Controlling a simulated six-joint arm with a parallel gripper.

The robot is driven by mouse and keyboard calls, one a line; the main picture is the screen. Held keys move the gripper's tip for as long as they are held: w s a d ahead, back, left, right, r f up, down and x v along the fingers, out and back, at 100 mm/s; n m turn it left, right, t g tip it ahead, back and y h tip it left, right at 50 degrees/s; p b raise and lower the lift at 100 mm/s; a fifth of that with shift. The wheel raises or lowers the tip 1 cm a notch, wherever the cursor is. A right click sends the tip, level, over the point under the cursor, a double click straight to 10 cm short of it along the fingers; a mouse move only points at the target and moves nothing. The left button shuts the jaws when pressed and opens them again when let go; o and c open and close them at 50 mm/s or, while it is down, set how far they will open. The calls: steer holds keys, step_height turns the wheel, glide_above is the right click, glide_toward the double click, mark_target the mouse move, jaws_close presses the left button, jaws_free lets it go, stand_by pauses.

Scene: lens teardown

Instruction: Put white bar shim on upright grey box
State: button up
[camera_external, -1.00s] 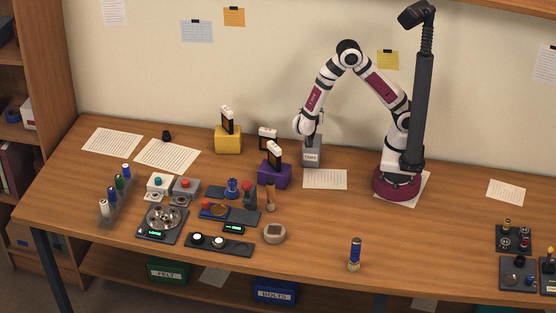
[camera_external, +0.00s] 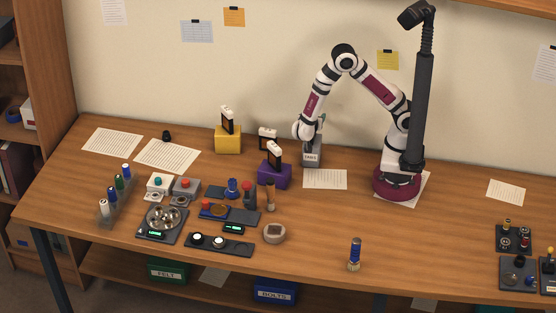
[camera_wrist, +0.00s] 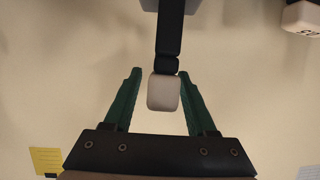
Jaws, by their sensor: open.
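The upright grey box (camera_external: 311,158) stands on the table below my gripper, with a label on its front. It shows at the top edge of the wrist view (camera_wrist: 182,5). A white block, which looks like the white bar shim (camera_wrist: 163,93), is at the end of a dark bar (camera_wrist: 169,35) that runs to the grey box. My gripper (camera_wrist: 158,75) is open, its two green fingers on either side of the white block with gaps visible. In the outside view my gripper (camera_external: 317,121) is above the grey box, and the shim is hard to make out there.
A yellow box (camera_external: 228,141) and a purple box (camera_external: 274,176) to the left carry dark upright pieces with white tops. Another such piece (camera_external: 267,136) stands behind the purple box. A paper sheet (camera_external: 325,179) lies in front of the grey box.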

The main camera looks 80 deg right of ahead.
steer(key=v, duration=1.1)
steer(key=w+a+r+n+t+y, duration=0.15)
steer(key=w+r+t+y, duration=0.25)
steer(key=w+t+y, duration=0.6)
steer(key=w+a+r+n+y, duration=0.1)
steer(key=a+r+n+y, duration=0.4)
steer(key=a, duration=0.3)
steer(key=s+d+f+n+g, duration=0.1)
steer(key=s+d+n+g, duration=0.1)
steer(key=s, duration=0.7)
steer(key=s+d+f+n+g, duration=0.1)
steer(key=s+g, duration=0.3)
steer(key=s, duration=0.6)
steer(key=s+d+f+n+g, duration=0.2)
steer(key=s+n+g, duration=0.1)
steer(key=s, duration=0.7)
steer(key=shift+d+f+g, duration=0.35)
steer(key=shift+f+g, duration=0.05)
steer(key=shift+g, duration=0.2)
